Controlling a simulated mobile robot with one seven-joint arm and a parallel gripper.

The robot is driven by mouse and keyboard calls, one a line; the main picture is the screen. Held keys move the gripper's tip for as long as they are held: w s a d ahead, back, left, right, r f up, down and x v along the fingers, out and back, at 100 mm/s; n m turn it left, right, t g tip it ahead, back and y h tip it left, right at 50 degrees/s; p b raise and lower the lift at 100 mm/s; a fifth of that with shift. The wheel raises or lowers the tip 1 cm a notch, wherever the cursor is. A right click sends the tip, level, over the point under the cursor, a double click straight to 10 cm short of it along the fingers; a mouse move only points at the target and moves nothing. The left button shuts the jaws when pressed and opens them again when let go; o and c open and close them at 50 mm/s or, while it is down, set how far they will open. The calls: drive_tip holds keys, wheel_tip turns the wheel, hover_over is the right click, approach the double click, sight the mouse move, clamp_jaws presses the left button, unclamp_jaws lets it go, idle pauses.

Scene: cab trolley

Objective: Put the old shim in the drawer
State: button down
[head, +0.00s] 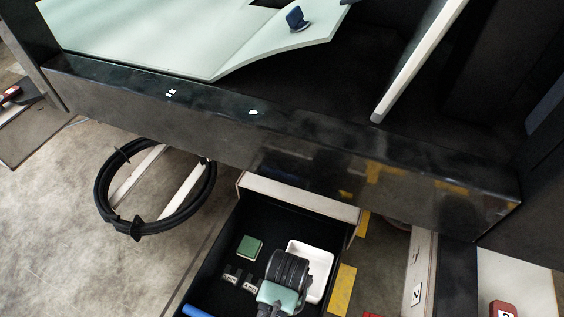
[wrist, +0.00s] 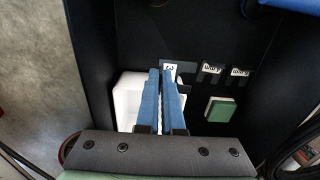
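The open drawer (head: 222,240) has a black floor and a pale front panel. My gripper (head: 289,266) is over it, pointing down, above a white tray (head: 322,262). In the wrist view the two blue fingers (wrist: 165,98) are close together with a thin pale line between them. I cannot tell whether that line is a shim or the white tray (wrist: 127,98) behind. A green square block (head: 250,247) lies in the drawer, also in the wrist view (wrist: 220,109). I cannot identify the old shim for sure.
Small labels (wrist: 211,68) mark the drawer floor near the block. A blue bar (head: 197,311) lies at the drawer's edge. A dark beam (head: 300,150) crosses above the drawer, below a glass panel (head: 150,35). A black ring (head: 104,190) is left of the drawer.

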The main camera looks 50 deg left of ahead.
wheel_tip(320, 180, down, 9)
drive_tip(key=b, duration=0.6)
drive_tip(key=shift+f, duration=0.1)
drive_tip(key=c, duration=1.1)
unclamp_jaws()
drive_tip(key=shift+o, duration=0.2)
wheel_tip(320, 180, up, 12)
drive_tip(key=p, duration=0.8)
drive_tip(key=shift+r, duration=0.2)
